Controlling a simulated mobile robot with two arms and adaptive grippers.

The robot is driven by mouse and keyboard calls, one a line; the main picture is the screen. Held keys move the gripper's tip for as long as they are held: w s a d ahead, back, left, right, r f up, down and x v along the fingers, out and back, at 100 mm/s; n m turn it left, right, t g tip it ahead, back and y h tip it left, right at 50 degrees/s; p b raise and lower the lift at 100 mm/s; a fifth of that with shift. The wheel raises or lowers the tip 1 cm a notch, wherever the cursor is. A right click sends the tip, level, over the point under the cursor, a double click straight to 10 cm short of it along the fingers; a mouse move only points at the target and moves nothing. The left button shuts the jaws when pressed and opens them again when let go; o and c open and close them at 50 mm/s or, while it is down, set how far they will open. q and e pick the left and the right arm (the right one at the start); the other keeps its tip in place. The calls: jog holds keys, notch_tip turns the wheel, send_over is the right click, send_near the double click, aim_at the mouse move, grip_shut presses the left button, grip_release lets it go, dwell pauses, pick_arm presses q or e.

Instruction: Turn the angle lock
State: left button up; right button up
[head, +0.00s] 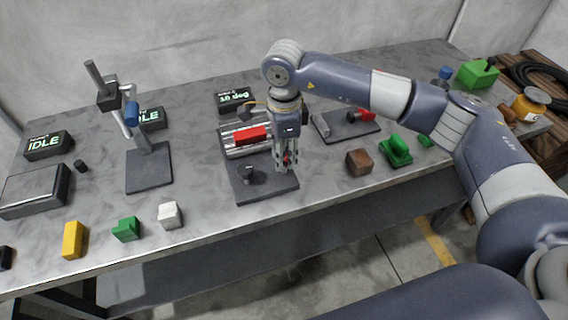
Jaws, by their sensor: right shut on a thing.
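My right gripper (286,168) points straight down over the right side of a dark base plate (262,193) at the middle of the table. It is shut on a small red part that shows between its fingers, seemingly the angle lock; the fingers hide most of it. On the same fixture lie a silvery bed and a red block (251,136), left of the gripper. A short dark post (249,174) stands on the plate. A display (236,98) behind the fixture reads what looks like "18 deg". My left gripper is not in view.
A stand with a tilted arm (148,168) is to the left, near displays reading IDLE (46,145). A clamp plate (345,122), brown cube (359,162) and green part (396,151) lie right. Yellow (73,240), green (126,229) and white (170,215) blocks line the front left.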

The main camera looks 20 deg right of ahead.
jog(key=n+b, duration=0.1)
jog(key=b, duration=0.1)
jog(key=n+b, duration=0.2)
jog(key=shift+f+n, duration=0.25)
jog(key=shift+n, duration=0.05)
jog(key=shift+r+n+b, duration=0.25)
jog(key=shift+n+b, duration=1.15)
jog(key=shift+n, duration=0.2)
jog(key=o, duration=1.1)
notch_tip(320, 180, up, 12)
jog(key=shift+r, duration=0.1)
